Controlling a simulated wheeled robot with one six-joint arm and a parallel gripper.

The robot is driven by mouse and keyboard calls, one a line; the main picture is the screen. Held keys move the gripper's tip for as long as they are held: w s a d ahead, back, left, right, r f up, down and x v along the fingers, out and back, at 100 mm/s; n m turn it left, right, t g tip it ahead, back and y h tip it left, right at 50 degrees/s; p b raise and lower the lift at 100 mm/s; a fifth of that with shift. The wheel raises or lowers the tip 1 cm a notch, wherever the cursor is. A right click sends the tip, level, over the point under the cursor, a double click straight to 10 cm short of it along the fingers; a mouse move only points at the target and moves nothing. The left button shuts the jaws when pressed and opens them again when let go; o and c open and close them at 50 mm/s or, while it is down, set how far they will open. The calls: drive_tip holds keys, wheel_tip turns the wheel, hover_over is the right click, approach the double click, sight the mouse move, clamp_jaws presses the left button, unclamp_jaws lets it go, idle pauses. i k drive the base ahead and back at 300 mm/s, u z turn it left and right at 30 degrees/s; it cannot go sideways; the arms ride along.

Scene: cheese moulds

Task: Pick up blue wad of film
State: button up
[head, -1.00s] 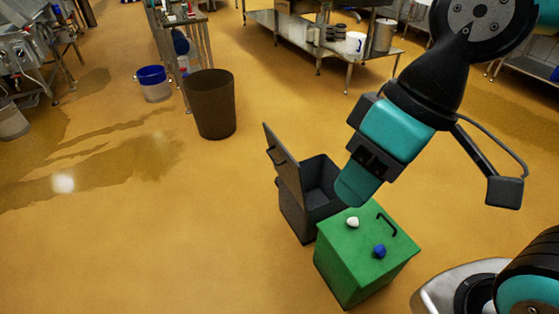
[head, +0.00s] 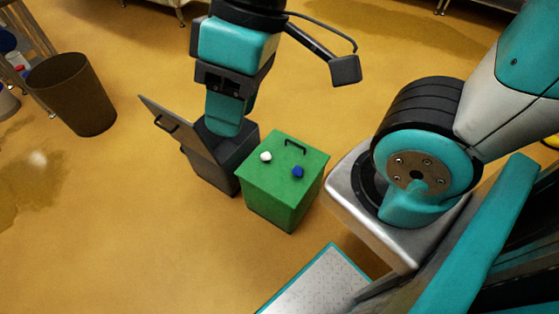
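A small blue wad of film (head: 298,172) lies on the closed lid of a green bin (head: 270,200), right of the middle. A white wad (head: 265,157) lies on the same lid to its left, and a dark handle stands at the lid's back.
A dark grey bin (head: 208,181) stands beside the green one with its lid (head: 178,131) raised at the left. A brown bin (head: 72,95) stands at the far left. Floor in front of the bins is clear.

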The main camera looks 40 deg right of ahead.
sight(298, 171)
drive_tip(key=k, duration=0.5)
drive_tip(key=z, duration=0.8)
drive_tip(key=i, duration=0.75)
drive_tip(key=u, duration=0.1)
